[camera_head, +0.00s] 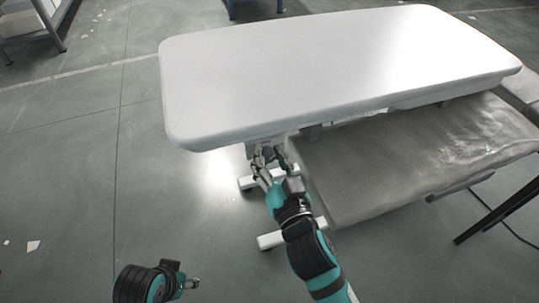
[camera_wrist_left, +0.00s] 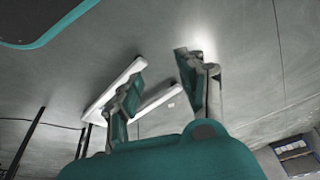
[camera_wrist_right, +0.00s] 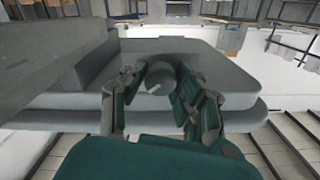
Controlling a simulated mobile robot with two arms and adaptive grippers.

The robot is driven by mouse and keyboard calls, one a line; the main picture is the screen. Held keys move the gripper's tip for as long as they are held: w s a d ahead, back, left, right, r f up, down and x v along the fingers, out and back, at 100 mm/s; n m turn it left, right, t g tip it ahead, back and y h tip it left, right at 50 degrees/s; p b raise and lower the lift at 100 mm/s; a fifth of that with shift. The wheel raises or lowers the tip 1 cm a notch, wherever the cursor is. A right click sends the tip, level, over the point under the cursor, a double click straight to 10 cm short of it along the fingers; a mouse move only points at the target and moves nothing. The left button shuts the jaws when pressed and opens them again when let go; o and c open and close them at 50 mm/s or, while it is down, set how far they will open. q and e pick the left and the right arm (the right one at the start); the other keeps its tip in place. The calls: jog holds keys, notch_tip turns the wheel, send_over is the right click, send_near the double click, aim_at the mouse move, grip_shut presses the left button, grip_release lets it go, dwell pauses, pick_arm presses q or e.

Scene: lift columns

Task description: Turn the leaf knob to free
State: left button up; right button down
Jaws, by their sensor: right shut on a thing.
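The round grey leaf knob (camera_wrist_right: 161,77) sits at the table's edge in the right wrist view, with a short white mark on its face. My right gripper (camera_wrist_right: 158,92) is shut on the knob, one finger on each side of it. In the head view the right gripper (camera_head: 268,158) is just below the near edge of the white tabletop (camera_head: 330,65); the knob itself is mostly hidden there. My left gripper is open and empty in the left wrist view (camera_wrist_left: 158,72), over the floor; in the head view only part of it shows at the bottom left.
A grey padded surface (camera_head: 420,155) lies lower, right of the tabletop. White feet (camera_head: 285,238) stand on the floor below the table; they also show in the left wrist view (camera_wrist_left: 112,88). A dark leg (camera_head: 497,212) is at the right. The floor on the left is open.

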jog(key=n+p, duration=0.2)
jog(key=shift+r+n, duration=0.2)
jog(key=shift+n, duration=0.2)
jog(key=n+p, duration=0.2)
jog(key=n, duration=0.1)
jog(key=shift+f, duration=0.1)
pick_arm(q)
notch_tip(320, 180, down, 17)
jog(key=s+g, duration=0.1)
jog(key=s, duration=0.1)
jog(key=shift+p, duration=0.3)
pick_arm(e)
jog(key=shift+n, duration=0.6)
pick_arm(q)
jog(key=shift+s, duration=0.1)
pick_arm(e)
jog(key=c, duration=1)
grip_release()
jog(key=shift+a, duration=0.1)
jog(key=shift+f, duration=0.1)
pick_arm(q)
jog(key=shift+r, duration=0.1)
